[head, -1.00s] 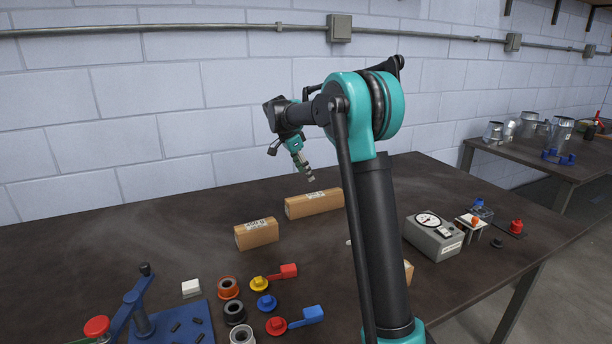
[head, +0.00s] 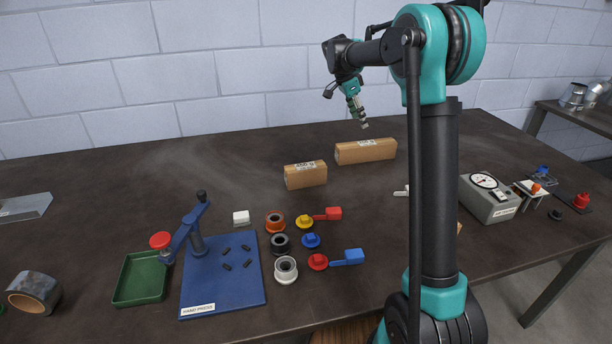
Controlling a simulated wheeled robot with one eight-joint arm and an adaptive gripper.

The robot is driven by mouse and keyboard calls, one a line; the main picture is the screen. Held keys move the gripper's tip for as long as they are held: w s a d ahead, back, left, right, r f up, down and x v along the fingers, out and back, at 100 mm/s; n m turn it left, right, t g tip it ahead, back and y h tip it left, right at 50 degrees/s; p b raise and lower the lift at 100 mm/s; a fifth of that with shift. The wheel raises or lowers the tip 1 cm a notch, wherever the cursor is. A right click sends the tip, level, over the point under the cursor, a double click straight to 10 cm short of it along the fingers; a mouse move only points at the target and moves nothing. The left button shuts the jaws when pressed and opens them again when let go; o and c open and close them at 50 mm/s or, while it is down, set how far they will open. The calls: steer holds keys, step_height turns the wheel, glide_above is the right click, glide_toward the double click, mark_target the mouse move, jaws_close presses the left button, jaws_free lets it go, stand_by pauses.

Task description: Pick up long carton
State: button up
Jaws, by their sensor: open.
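The long carton (head: 366,152) is a brown box with a white label on top, lying on the dark table toward the back. A shorter brown carton (head: 306,175) lies to its left and nearer, with a small gap between them. My gripper (head: 364,125) is open and empty, pointing down above the long carton, apart from it. Part of another brown box shows behind my arm's column (head: 458,228), mostly hidden.
A blue hand press (head: 222,275), a green tray (head: 142,278) and several coloured caps and rings (head: 311,240) stand in front. A grey gauge box (head: 489,197) stands right of my arm. The back left of the table (head: 130,165) is clear.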

steer(key=shift+o, duration=0.4)
steer(key=shift+s+a, duration=0.1)
steer(key=shift+a, duration=0.15)
steer(key=s+a+r, duration=0.2)
steer(key=s+a, duration=0.7)
steer(key=a, duration=0.2)
steer(key=s+a+r, duration=0.3)
steer(key=s+a, duration=0.6)
steer(key=a, duration=0.3)
glide_toward(305, 166)
steer(key=shift+n, duration=0.3)
steer(key=x, duration=0.4)
steer(key=shift+w+d+f, duration=0.1)
steer(key=shift+w+f, duration=0.05)
steer(key=shift+f, duration=0.2)
steer(key=shift+x, duration=2.75)
steer(key=shift+d+f, duration=0.1)
steer(key=shift+f, duration=0.15)
jaws_close()
